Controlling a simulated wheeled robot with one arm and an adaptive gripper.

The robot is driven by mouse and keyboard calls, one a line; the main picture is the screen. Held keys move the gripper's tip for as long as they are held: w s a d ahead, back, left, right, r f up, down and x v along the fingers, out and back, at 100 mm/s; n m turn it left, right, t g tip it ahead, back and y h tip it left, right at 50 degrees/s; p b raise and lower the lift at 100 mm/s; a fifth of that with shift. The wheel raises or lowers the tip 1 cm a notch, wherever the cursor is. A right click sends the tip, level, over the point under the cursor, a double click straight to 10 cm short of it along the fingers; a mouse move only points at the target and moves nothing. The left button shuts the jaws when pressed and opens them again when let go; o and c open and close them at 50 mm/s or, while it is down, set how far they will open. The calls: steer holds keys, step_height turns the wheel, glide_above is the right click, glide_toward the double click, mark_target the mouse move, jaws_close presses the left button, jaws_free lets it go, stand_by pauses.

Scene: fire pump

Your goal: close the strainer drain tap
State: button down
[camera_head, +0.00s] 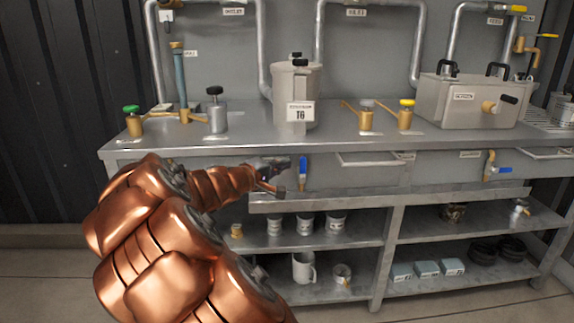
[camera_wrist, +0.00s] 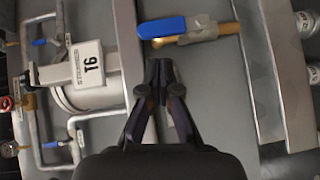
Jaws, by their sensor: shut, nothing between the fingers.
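A tap with a blue lever (camera_head: 303,167) hangs at the front of the bench, below the grey pot marked T6 (camera_head: 296,90). Its lever points up, in line with its brass body. In the wrist view the blue lever (camera_wrist: 162,27) lies along the brass body (camera_wrist: 215,31), just beyond my fingertips. The T6 pot (camera_wrist: 88,75) is at the left there. My gripper (camera_head: 284,168) is just left of the tap in the head view; in the wrist view my gripper (camera_wrist: 160,64) is shut and empty, with a small gap to the lever.
A second blue-levered tap (camera_head: 500,170) sits farther right, its lever sideways. Brass valves with green (camera_head: 132,120) and yellow (camera_head: 405,115) knobs stand on the bench top. The lower shelves (camera_head: 350,240) hold several cans, a jug and blue boxes. A metal ledge (camera_head: 390,197) runs below the tap.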

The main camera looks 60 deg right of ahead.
steer(key=w+a+p, duration=0.2)
steer(key=a, duration=0.8)
steer(key=shift+a+r, duration=0.3)
steer(key=shift+r, duration=0.05)
steer(key=shift+w+f+p, duration=0.1)
steer(key=shift+w+p, duration=0.05)
steer(key=shift+p, duration=0.4)
steer(key=shift+w+a+f+n+h+p, duration=0.15)
steer(key=shift+a+f+n+h+p, duration=0.15)
steer(key=shift+f+n+h+p, duration=0.4)
steer(key=shift+r, duration=0.15)
steer(key=b, duration=0.2)
glide_toward(303, 169)
steer(key=w+d+r, duration=0.1)
steer(key=w+d, duration=0.3)
steer(key=shift+s+d+r+b, duration=0.15)
steer(key=shift+s+d+b, duration=0.1)
steer(key=shift+s+d, duration=0.3)
steer(key=shift+s+d+r+b, duration=0.2)
steer(key=shift+s+d, duration=0.3)
steer(key=shift+s, duration=0.1)
steer(key=shift+s+d, duration=0.3)
steer(key=shift+s, duration=0.05)
